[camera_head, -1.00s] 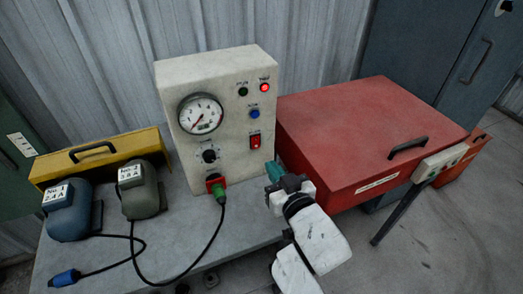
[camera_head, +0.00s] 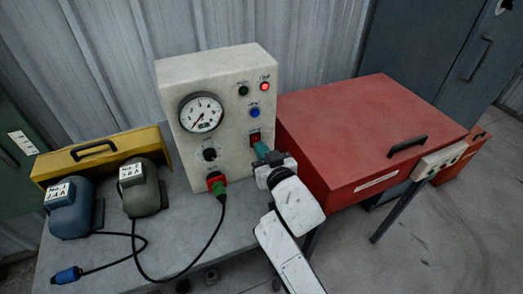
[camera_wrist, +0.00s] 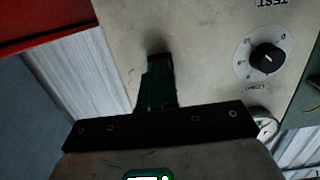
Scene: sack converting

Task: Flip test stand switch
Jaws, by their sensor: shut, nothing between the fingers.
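The test stand (camera_head: 222,65) is an upright pale box with a gauge on its front. Its red rocker switch (camera_head: 255,136) sits at the lower right of the panel, partly covered by my fingertips. My gripper (camera_head: 262,150) is shut and empty, its teal fingers pointing at the panel just below the visible part of the switch. Contact cannot be told. In the wrist view, the dark green fingers (camera_wrist: 158,85) are together in front of the pale panel (camera_wrist: 205,65), with a dark shadow at their tips.
The panel also has a lit red lamp (camera_head: 265,87), a dark green lamp (camera_head: 243,91), a blue button (camera_head: 254,112), a black knob (camera_head: 209,154) and a cabled plug (camera_head: 217,186). A red cabinet (camera_head: 350,130) stands close right. Two motors (camera_head: 70,210) and a yellow case (camera_head: 95,160) are left.

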